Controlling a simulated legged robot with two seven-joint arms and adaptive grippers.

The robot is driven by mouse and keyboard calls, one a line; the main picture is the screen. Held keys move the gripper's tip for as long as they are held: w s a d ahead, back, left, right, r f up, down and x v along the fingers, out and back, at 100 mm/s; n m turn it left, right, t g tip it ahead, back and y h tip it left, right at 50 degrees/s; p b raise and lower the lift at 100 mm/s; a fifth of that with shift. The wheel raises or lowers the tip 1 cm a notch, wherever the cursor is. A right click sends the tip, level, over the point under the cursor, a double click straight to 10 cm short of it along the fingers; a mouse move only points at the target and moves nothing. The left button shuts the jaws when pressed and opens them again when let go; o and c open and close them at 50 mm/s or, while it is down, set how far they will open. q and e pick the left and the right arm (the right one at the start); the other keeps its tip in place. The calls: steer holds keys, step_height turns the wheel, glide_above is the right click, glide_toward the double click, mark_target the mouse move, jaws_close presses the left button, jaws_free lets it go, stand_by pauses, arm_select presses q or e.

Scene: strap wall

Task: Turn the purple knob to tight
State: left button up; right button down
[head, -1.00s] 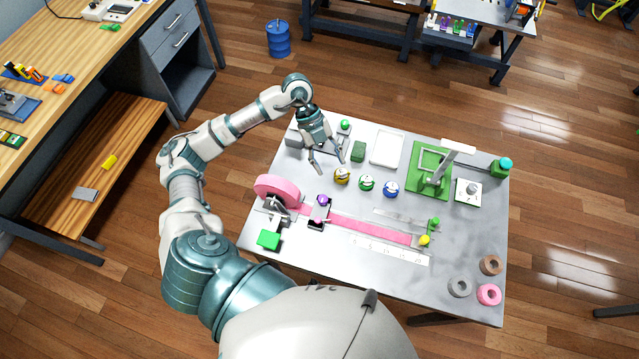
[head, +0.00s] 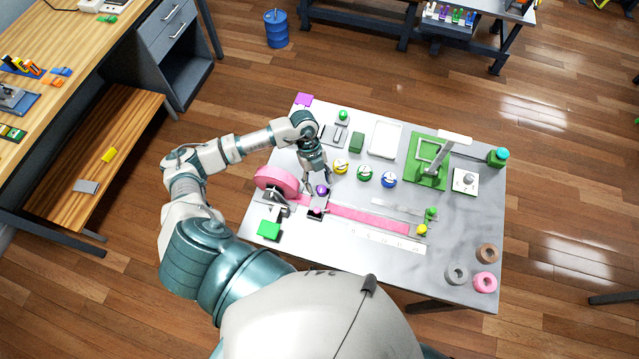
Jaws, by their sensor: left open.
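Any tight mark on the knob is too small to read. My right gripper is not in view.
A pink strap roll (head: 276,181) stands left of the knob. Yellow (head: 341,167), green (head: 364,173) and blue (head: 389,180) dials sit close to the right. A green clamp stand (head: 428,160) stands farther right.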

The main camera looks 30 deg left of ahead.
arm_select(q)
steer(key=shift+s+d+f, duration=0.1)
steer(key=shift+d+f, duration=0.1)
steer(key=shift+f, duration=0.3)
steer(key=shift+s+d+f, duration=0.1)
steer(key=shift+d+f, duration=0.25)
steer(key=shift+d, duration=0.15)
steer(key=shift+c, duration=0.5)
jaws_close()
